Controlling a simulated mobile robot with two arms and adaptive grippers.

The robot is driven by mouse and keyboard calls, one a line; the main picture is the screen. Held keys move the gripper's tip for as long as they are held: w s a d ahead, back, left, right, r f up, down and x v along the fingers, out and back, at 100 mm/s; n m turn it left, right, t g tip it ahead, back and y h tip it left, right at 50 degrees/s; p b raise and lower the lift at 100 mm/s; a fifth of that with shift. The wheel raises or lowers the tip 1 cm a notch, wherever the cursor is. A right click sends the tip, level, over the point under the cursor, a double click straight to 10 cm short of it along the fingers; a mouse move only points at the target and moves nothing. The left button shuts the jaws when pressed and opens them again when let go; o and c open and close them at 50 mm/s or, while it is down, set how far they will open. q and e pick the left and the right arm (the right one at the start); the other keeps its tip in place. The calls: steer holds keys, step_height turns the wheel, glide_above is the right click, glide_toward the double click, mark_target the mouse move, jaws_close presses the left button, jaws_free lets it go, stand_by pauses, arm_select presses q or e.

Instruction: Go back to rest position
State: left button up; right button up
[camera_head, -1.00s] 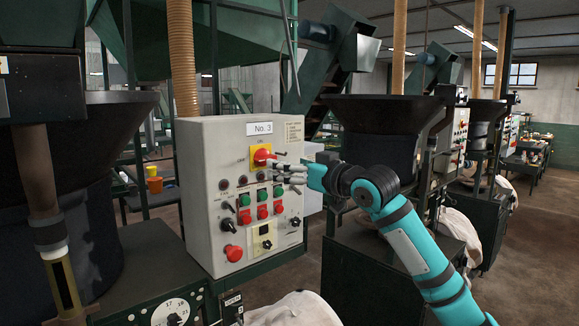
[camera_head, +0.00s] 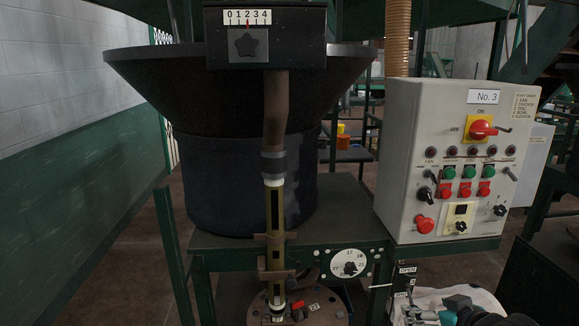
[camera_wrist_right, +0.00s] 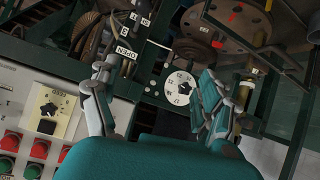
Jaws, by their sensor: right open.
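My right gripper (camera_head: 428,314) is at the bottom edge of the head view, right of centre, only partly in frame. It is low, below the control box, and overlaps a white bag. In the right wrist view my right gripper (camera_wrist_right: 155,108) has its two fingers spread wide with nothing between them. Past the fingers is a round numbered dial (camera_wrist_right: 181,88), apart from them. The grey control box (camera_head: 398,165) labelled No. 3 has a red rotary switch (camera_head: 482,130) on a yellow plate. My left gripper is not in view.
A dark hopper (camera_head: 150,75) stands left of the box, with a sight tube (camera_head: 275,225) before it. The dial (camera_head: 347,263) is on the green frame (camera_head: 225,243). A white bag (camera_head: 480,297) lies low at right. A green-and-grey wall (camera_head: 70,190) bounds the left.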

steer(key=s+a+f+g, duration=0.3)
steer(key=s+f, duration=0.3)
steer(key=s, duration=0.4)
steer(key=s+a+f+m+g+h, duration=0.1)
steer(key=s+a+f+g, duration=0.15)
steer(key=s+f, duration=0.6)
steer(key=s+a+f+g, duration=0.2)
steer(key=s+a+f, duration=0.25)
steer(key=s, duration=0.65)
step_height(320, 180, down, 28)
steer(key=s+g+b, duration=0.1)
steer(key=b, duration=0.3)
steer(key=s+d+f+b, duration=0.1)
steer(key=s+d+f, duration=0.1)
steer(key=s+f, duration=0.6)
steer(key=s+d+f+g+b, duration=0.1)
steer(key=s+d+f+b, duration=0.1)
steer(key=s+f, duration=0.7)
step_height(320, 180, down, 4)
steer(key=shift+s+h+b, duration=0.15)
steer(key=shift+h+b, duration=0.15)
steer(key=shift+g, duration=0.25)
steer(key=shift+c, duration=0.4)
